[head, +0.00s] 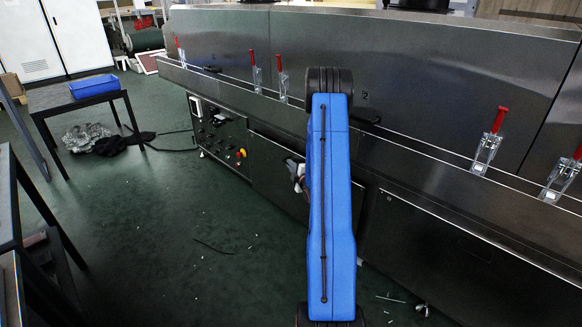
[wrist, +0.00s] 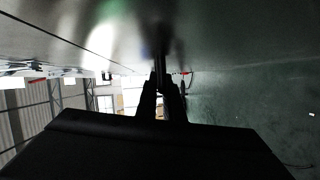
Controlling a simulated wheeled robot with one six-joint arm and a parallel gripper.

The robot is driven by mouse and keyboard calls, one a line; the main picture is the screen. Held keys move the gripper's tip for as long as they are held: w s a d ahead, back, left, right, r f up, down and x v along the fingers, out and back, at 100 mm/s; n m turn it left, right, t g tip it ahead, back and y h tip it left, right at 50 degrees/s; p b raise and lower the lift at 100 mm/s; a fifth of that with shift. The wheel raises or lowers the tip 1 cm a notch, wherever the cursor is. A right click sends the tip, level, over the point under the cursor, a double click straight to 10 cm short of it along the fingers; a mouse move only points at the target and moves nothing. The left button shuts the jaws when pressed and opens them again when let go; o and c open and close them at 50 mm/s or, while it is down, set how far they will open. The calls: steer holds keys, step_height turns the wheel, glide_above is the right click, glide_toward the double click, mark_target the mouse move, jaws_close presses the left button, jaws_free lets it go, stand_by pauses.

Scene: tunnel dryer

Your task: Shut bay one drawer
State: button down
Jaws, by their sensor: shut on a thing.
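A long steel dryer (head: 450,190) runs across the head view, with flat front panels below its ledge. The panel (head: 268,165) left of my blue arm is partly covered by the arm. No drawer is clearly marked as bay one, and I cannot tell how far any drawer stands out.
Red-handled clamps (head: 490,140) line the dryer's ledge. A control panel with a red button (head: 240,154) is at its left end. The green floor (head: 190,240) between is mostly clear.

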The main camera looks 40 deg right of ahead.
steer(key=shift+d, duration=0.1)
stand_by(0.7)
steer(key=d, duration=0.4)
steer(key=shift+d, duration=0.15)
steer(key=c, duration=1.9)
jaws_free()
steer(key=shift+d, duration=0.1)
steer(key=v, duration=1.7)
steer(key=shift+a, duration=0.2)
steer(key=shift+s+f, duration=0.1)
steer(key=shift+s, duration=0.05)
